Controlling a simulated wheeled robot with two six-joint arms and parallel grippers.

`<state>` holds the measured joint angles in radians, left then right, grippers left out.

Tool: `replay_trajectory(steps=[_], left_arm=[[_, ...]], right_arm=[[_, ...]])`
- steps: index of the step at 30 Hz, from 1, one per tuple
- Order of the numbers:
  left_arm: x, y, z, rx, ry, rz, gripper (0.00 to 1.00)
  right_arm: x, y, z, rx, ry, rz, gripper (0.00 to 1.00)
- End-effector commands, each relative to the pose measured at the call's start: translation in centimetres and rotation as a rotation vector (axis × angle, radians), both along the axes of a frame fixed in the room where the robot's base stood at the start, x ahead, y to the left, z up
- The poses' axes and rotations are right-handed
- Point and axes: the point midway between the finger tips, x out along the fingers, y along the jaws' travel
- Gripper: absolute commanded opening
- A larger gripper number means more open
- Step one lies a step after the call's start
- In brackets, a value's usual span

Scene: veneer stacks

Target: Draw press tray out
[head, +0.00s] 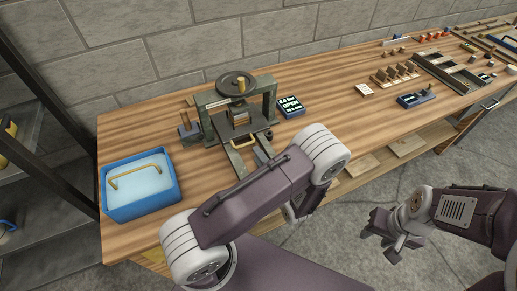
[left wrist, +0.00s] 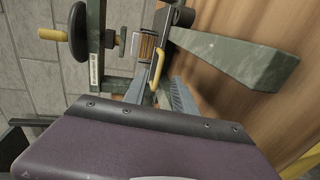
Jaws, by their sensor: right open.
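The press (head: 240,108) has a dark handwheel on top and stands on the bench. Its tray's yellow handle (head: 243,143) faces the front. The handle also shows in the left wrist view (left wrist: 157,68), just beyond my left gripper (left wrist: 172,92). The fingers appear close to the handle but apart from it; the gap between them is mostly hidden by the gripper body. In the head view my left arm covers most of this gripper. My right gripper (head: 384,236) is open and empty, in front of the bench over the floor.
A blue bin with a yellow handle (head: 165,206) stands left of the press. Wooden blocks (head: 395,75), a dark blue tool (head: 414,99) and trays lie farther right. The middle of the bench is clear.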

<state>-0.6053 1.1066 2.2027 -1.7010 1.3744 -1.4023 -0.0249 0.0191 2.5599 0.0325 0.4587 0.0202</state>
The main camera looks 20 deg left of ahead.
Motion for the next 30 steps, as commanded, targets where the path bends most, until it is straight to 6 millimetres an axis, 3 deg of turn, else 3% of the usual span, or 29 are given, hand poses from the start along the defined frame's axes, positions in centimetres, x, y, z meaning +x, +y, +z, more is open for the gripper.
replay_trajectory(steps=[5,18,29,30], left_arm=[[0.2,-0.1,0.0,-0.002,-0.003,-0.006,0.33],[5.2,5.9,-1.6,-0.004,-0.004,-0.002,0.33],[5.8,6.5,-1.9,-0.005,-0.004,-0.006,0.33],[5.8,6.5,-1.9,-0.005,-0.004,-0.005,0.21]], right_arm=[[0.0,0.0,0.0,0.0,0.0,0.0,0.41],[0.0,0.0,0.8,0.0,0.0,0.0,0.41],[0.0,0.0,0.8,0.0,0.0,0.0,0.41],[0.0,0.0,0.8,0.0,0.0,0.0,0.41]])
